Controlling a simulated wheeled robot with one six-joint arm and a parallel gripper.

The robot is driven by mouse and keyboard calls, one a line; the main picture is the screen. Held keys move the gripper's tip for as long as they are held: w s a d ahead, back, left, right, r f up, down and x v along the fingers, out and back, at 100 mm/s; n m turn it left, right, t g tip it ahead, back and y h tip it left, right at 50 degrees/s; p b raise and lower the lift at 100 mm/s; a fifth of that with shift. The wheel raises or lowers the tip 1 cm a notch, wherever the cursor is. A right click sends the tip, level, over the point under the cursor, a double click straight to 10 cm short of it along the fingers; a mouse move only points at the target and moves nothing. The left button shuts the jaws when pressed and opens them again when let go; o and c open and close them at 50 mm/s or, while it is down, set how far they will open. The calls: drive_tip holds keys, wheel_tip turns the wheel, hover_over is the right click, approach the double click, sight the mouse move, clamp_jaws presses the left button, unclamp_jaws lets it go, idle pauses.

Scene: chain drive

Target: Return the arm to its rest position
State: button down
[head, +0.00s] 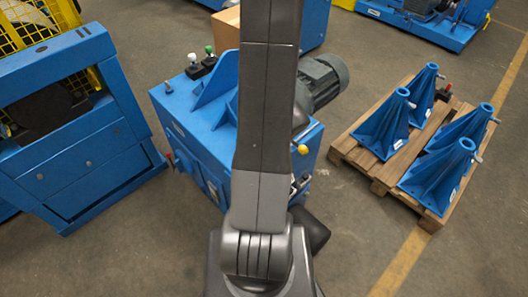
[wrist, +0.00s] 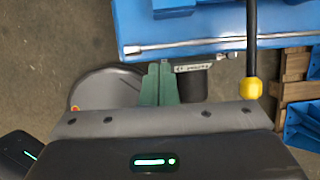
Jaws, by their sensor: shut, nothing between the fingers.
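My arm (head: 266,120) stands up through the middle of the head view, in front of a blue machine (head: 205,128). My gripper (wrist: 159,68) shows in the wrist view as two green fingers side by side, shut with nothing between them. In the head view the gripper cannot be made out. In the wrist view the blue machine's edge with a bright metal rod (wrist: 200,46) lies beyond the fingertips. A black lever with a yellow knob (wrist: 251,89) is to the right of the fingers, apart from them.
A grey motor (head: 322,80) sits on the blue machine. At right, a wooden pallet (head: 352,152) bears several blue brackets (head: 385,125). At left is a blue frame (head: 80,150) with yellow mesh (head: 25,20). Bare floor (head: 470,240) lies at lower right.

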drive_tip(key=shift+s+d+r, duration=0.1)
drive_tip(key=shift+d+r, duration=0.05)
drive_tip(key=shift+r, duration=0.35)
